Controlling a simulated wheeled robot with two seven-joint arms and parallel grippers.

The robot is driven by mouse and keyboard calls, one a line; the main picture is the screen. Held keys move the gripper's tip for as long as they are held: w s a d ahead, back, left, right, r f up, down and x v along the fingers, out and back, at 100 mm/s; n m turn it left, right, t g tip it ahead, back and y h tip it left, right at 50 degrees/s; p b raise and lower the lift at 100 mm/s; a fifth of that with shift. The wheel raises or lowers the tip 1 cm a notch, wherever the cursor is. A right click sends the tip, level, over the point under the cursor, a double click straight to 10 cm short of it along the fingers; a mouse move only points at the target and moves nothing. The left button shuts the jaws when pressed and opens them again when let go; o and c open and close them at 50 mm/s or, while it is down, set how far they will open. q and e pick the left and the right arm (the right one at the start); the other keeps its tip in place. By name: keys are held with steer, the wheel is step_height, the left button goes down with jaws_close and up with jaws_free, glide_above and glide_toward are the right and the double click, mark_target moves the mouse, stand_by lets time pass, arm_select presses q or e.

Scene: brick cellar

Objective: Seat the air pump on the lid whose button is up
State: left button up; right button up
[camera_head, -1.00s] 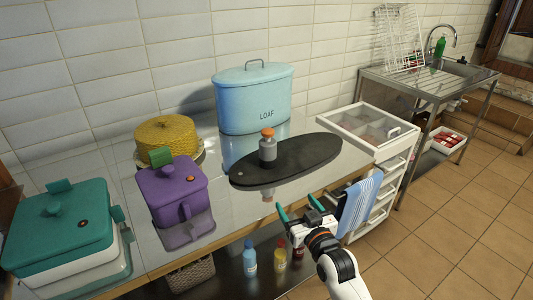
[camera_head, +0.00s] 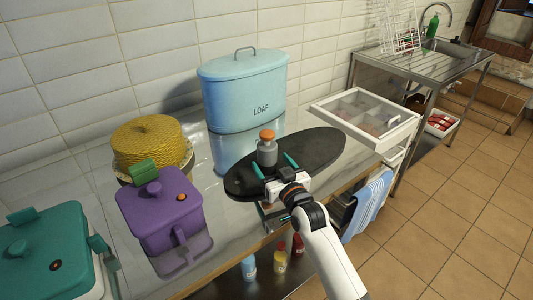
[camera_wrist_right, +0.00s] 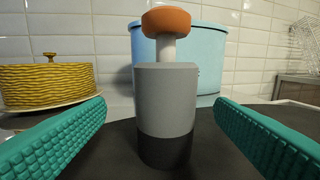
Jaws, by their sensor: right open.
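The air pump (camera_head: 267,152), a grey cylinder with a dark base and orange knob, stands upright on the black oval board (camera_head: 318,150). My right gripper (camera_head: 275,166) is open, its teal fingers pointing at the pump. In the right wrist view the pump (camera_wrist_right: 166,95) stands centred between the spread fingers, apart from both. The purple box (camera_head: 150,212) has a lid with an orange button (camera_head: 181,197) that looks raised. The teal box (camera_head: 35,250) has a lid with a dark-ringed button (camera_head: 56,265) that looks lower. My left gripper is out of view.
The blue LOAF bin (camera_head: 235,95) stands behind the board. A yellow woven cake-like thing (camera_head: 150,140) stands on a plate behind the purple box. A drawer unit (camera_head: 365,118) is at the right. Steel counter shows between the purple box and the board.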

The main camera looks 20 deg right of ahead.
steer(key=w, duration=0.4)
steer(key=w+f, duration=0.1)
steer(key=w, duration=0.1)
steer(key=shift+w+a, duration=0.15)
steer(key=shift+w, duration=0.2)
steer(key=shift+r, duration=0.1)
steer(key=c, duration=1.1)
